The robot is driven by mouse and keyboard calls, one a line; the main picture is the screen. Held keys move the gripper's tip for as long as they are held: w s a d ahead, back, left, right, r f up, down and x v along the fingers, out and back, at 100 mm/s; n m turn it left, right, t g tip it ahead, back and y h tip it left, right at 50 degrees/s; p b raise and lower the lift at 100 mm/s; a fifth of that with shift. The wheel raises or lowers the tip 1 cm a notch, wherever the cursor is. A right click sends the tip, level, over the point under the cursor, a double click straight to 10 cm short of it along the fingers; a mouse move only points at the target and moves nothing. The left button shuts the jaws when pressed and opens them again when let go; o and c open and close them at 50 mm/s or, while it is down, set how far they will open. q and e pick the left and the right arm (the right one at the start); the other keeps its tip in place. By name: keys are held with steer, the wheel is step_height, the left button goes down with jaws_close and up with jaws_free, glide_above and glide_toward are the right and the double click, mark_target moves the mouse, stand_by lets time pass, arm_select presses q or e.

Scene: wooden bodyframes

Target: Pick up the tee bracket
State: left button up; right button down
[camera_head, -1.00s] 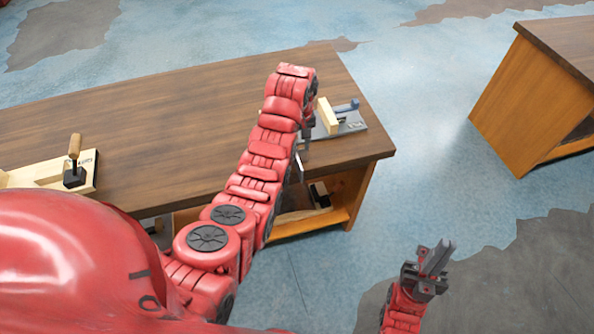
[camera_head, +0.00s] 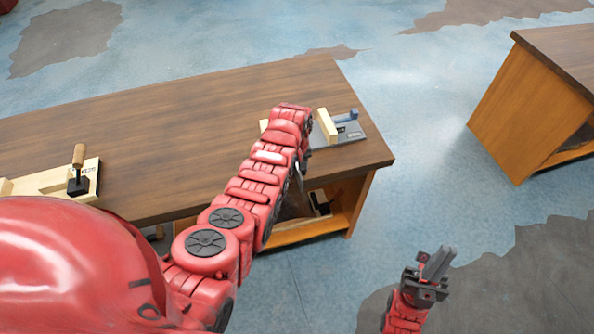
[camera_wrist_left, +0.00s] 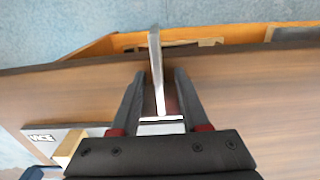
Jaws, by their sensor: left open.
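The tee bracket (camera_wrist_left: 156,70) is a silvery metal T in the left wrist view. Its crosspiece lies low between the fingers and its stem reaches past the table edge. In the head view only a thin sliver of it (camera_head: 299,169) shows below my arm, at the table's front edge. My left gripper (camera_wrist_left: 160,102) is open, with one dark finger on each side of the bracket; whether they touch it I cannot tell. My forearm hides this gripper in the head view. My right gripper (camera_head: 437,264) is away from the table, over the floor; its finger gap is unclear.
A grey plate with a pale wooden block and blue-handled clamp (camera_head: 350,132) is close to my left gripper. A wooden fixture with a knobbed clamp (camera_head: 79,170) is at the table's left. The brown tabletop (camera_head: 190,120) between is clear. Another bench (camera_head: 535,95) stands right.

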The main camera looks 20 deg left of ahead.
arm_select(q)
jaws_close()
stand_by(1.4)
